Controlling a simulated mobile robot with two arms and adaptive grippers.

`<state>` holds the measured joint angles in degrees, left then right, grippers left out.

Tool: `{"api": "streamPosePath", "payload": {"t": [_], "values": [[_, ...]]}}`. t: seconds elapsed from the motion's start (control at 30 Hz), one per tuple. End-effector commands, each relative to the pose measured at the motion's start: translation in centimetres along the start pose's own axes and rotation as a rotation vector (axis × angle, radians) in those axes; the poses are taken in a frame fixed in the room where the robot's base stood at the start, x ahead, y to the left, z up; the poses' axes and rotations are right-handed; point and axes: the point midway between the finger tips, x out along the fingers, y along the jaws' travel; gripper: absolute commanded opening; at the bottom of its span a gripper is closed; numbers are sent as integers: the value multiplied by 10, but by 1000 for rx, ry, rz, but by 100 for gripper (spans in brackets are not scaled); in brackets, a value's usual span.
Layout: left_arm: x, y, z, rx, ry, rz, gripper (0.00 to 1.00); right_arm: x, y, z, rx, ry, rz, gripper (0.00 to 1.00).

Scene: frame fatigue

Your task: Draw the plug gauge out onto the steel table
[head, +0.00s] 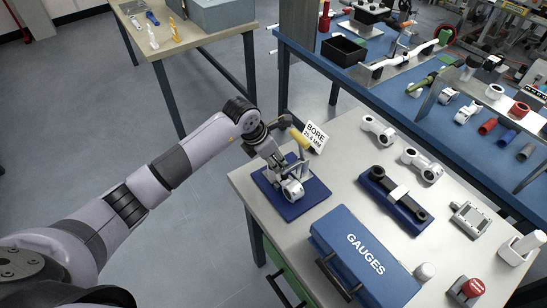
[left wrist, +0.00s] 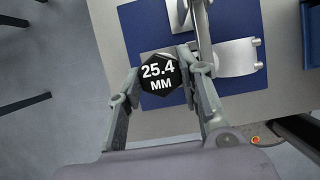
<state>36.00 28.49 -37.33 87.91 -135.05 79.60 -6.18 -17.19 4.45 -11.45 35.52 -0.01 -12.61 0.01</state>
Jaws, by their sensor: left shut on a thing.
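The plug gauge shows in the left wrist view as a black hexagonal end (left wrist: 158,80) marked 25.4 MM. My left gripper (left wrist: 160,68) has a finger on each side of it and is shut on it. In the head view my left gripper (head: 277,167) points down over a blue pad (head: 309,203) on the steel table (head: 345,178). A silvery ringed part (head: 292,189) stands on the pad, right by the fingers; it also shows in the left wrist view (left wrist: 235,57). Whether the gauge still sits in its bore I cannot tell. My right gripper is out of view.
A BORE 25.4 MM sign (head: 316,136) stands behind the pad. Bare surface lies between the pad and the holder.

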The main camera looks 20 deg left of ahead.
Motion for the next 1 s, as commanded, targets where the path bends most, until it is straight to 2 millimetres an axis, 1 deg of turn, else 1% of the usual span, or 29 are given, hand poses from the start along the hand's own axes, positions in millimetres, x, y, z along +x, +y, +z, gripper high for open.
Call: {"api": "streamPosePath", "payload": {"t": [0.03, 0.3, 0.4, 0.57, 1.0], "values": [[0, 0, 0, 0, -1, 0, 23, 0, 0, 0, 0, 0, 0, 40], [0, 0, 0, 0, -1, 1, 5, 0, 0, 0, 0, 0, 1, 40], [0, 0, 0, 0, -1, 0, 0, 0, 1, 0, 0, 0, 1, 40], [-2, 0, 1, 0, -1, 1, 0, -1, 2, 0, -1, 0, 2, 40], [-18, 0, 8, 0, -1, 0, 0, -13, 3, 0, -2, -1, 4, 40]]}}
